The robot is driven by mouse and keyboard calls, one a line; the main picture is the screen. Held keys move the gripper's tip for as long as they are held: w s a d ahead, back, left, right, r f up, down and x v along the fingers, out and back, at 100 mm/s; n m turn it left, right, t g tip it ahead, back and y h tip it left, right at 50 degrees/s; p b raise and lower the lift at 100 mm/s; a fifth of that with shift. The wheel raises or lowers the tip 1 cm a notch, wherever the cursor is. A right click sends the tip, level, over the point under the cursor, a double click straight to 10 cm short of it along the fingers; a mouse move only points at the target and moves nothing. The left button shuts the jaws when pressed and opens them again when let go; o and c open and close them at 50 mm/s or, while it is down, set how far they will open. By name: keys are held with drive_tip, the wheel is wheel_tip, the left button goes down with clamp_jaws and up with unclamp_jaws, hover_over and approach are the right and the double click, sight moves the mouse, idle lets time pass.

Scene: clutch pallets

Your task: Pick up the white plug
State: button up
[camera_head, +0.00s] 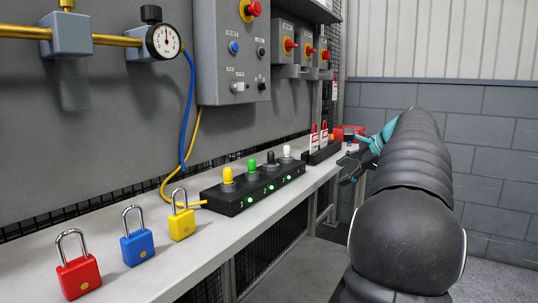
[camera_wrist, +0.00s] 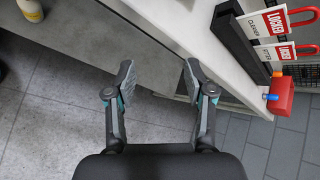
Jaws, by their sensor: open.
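The white plug (camera_head: 287,152) stands upright at the right end of a black socket strip (camera_head: 241,203) on the bench in the head view. Black, green and yellow plugs stand in the same strip to its left. My gripper (camera_head: 352,166) is to the right of the white plug, near the bench's front edge, and apart from it. In the wrist view my gripper (camera_wrist: 158,78) is open, with nothing between its fingers and floor and bench edge beyond them. I cannot make out the white plug for sure in the wrist view.
Red (camera_head: 77,274), blue (camera_head: 137,247) and yellow (camera_head: 181,223) padlocks stand on the bench (camera_head: 165,280) at the left. A dark rack (camera_head: 322,154) with red-and-white tags stands right of the strip, beside a red object (camera_wrist: 283,97). A control box (camera_head: 232,55) hangs above.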

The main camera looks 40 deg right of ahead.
wheel_tip(320, 180, up, 8)
drive_tip(key=w+a+r+m+t+y, duration=0.1)
drive_tip(key=w+a+m+t, duration=0.1)
drive_tip(key=m+y+b, duration=0.1)
drive_tip(key=m+y, duration=0.1)
drive_tip(key=m, duration=0.1)
approach(289, 147)
drive_tip(key=x, duration=0.4)
drive_tip(key=shift+a+f, duration=0.15)
drive_tip(key=shift+x, duration=2.85)
drive_tip(key=shift+w, duration=0.1)
clamp_jaws()
